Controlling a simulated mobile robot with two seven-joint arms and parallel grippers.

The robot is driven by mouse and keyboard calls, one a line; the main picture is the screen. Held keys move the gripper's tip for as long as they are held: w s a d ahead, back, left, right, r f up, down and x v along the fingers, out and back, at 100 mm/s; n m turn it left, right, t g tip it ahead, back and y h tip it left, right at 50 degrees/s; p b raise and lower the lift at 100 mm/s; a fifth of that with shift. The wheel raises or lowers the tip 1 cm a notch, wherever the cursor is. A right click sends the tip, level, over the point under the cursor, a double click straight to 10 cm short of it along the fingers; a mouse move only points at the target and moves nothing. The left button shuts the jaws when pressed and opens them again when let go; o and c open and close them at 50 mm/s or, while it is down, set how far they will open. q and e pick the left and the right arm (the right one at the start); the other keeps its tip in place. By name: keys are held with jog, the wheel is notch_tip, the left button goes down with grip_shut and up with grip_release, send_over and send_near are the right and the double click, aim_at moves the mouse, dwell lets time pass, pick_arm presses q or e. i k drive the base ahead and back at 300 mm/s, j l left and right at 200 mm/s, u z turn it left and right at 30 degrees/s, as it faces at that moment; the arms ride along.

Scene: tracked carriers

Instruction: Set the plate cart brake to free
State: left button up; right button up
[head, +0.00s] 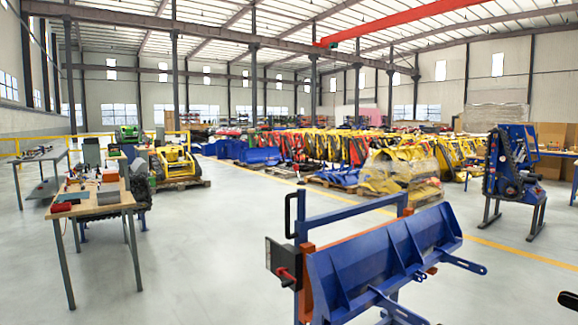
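A blue cart (345,213) with an upright frame and orange posts stands in the front centre-right. It carries a wide blue steel plate (385,255), tilted, with brackets sticking out at the front. At its left end is a dark grey panel (276,258) with a red lever (286,273) on it, which looks like the brake. The lever's exact setting is too small to tell. A black loop handle (289,214) rises above the panel. The wheels are not visible. Neither of my grippers can be made out.
A wooden workbench (104,200) with small items stands at the left. A blue and black machine (511,165) on legs stands at the right. A small dark part (568,301) shows at the right edge, unclear. Grey floor (205,260) is open between bench and cart.

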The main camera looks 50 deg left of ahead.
aim_at(295, 167)
jog(key=j+u, duration=0.15)
jog(key=j, duration=1.1)
jog(key=j+u, duration=0.15)
jog(key=j, duration=1.15)
jog(key=j+u, duration=0.15)
jog(key=j, duration=1.1)
